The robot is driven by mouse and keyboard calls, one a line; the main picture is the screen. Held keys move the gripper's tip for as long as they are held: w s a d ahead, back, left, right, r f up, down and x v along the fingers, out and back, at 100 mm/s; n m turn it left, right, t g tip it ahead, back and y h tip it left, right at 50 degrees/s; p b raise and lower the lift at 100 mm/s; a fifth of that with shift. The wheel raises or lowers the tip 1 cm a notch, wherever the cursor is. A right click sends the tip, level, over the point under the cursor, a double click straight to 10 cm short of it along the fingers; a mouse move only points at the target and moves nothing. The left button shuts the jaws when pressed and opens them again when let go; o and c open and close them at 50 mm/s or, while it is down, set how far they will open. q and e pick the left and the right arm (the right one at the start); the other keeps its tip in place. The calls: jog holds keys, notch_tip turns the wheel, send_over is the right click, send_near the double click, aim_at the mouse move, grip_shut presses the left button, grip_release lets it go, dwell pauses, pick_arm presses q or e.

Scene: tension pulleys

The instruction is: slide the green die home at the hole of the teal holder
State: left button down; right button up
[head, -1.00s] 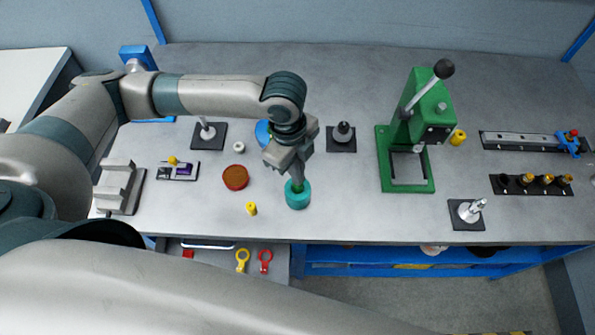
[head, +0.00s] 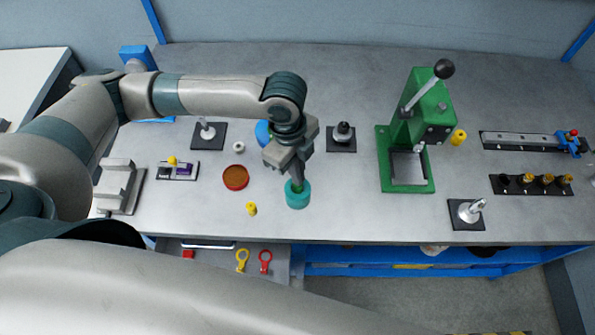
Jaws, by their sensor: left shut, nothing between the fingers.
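The teal holder (head: 298,198) stands on the bench near the front edge, left of the green press. A small bit of the green die (head: 303,187) shows at the top of the holder, at its hole. How deep the die sits is hidden by my fingers. My left gripper (head: 298,185) points down right over the holder, its fingertips at the die. It is shut with nothing held between the fingers. My right gripper is out of the picture.
The green press (head: 410,140) stands to the right. A red-brown round dish (head: 235,177) and a yellow cylinder (head: 251,208) lie left of the holder. A black-based grey part (head: 342,137) stands behind. Bench space between holder and press is free.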

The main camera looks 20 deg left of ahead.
pick_arm(q)
jog(key=shift+f, duration=0.55)
dwell(0.6)
jog(key=shift+s+f, duration=0.2)
dwell(1.3)
jog(key=shift+r, duration=0.15)
jog(key=shift+w+r, duration=0.15)
jog(key=shift+r, duration=0.35)
notch_tip(320, 180, up, 6)
dwell(0.5)
dwell(0.8)
